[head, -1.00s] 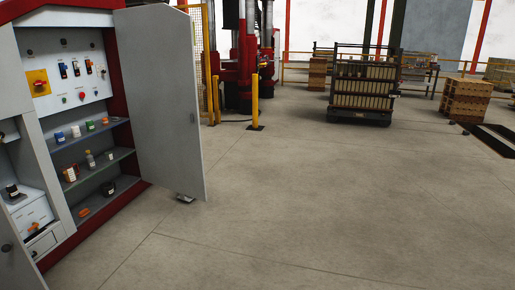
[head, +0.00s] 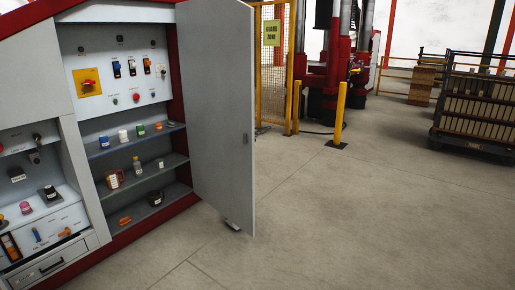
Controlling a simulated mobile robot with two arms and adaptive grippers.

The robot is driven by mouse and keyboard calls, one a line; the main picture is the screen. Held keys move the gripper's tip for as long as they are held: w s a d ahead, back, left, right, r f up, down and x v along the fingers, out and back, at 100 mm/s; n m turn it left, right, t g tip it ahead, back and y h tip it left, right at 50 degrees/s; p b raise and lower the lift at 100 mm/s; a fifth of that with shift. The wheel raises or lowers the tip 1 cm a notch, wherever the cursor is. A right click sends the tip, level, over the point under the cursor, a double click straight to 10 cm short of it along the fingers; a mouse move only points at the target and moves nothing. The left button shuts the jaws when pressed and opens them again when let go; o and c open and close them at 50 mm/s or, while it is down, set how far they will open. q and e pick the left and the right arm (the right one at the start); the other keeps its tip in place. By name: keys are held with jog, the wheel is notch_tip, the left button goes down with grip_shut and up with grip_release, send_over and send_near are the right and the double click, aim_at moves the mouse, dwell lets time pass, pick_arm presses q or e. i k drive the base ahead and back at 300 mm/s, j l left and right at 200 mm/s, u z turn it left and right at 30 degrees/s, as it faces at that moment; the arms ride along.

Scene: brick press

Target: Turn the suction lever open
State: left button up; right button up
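No part marked clearly as the suction lever can be picked out; the labels are too small to read. The open cabinet's upper panel (head: 108,107) carries a red rotary handle (head: 88,82) on a yellow plate, and several small switches, including a blue-topped one (head: 117,68) and an orange-topped one (head: 147,65). On the lower console (head: 68,215) at the left are a blue upright handle (head: 37,235), an orange handle (head: 65,232) and a pink knob (head: 26,208). Neither gripper is in view.
The cabinet door (head: 222,120) stands open to the right of the shelves. A yellow post (head: 340,113), red press (head: 325,80) and loaded rack (head: 478,110) stand behind. The floor in front is clear.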

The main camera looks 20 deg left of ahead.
aim_at(34, 230)
jog(key=i+j+u, duration=0.15)
jog(key=u, duration=0.3)
jog(key=i+u, duration=0.35)
jog(key=u, duration=0.15)
jog(key=i+u, duration=0.3)
jog(key=u, duration=0.15)
jog(key=i+l+u, duration=0.1)
jog(key=i+u, duration=0.15)
jog(key=u, duration=0.25)
jog(key=i+j+u, duration=0.25)
jog(key=i+u, duration=0.25)
jog(key=i, duration=0.2)
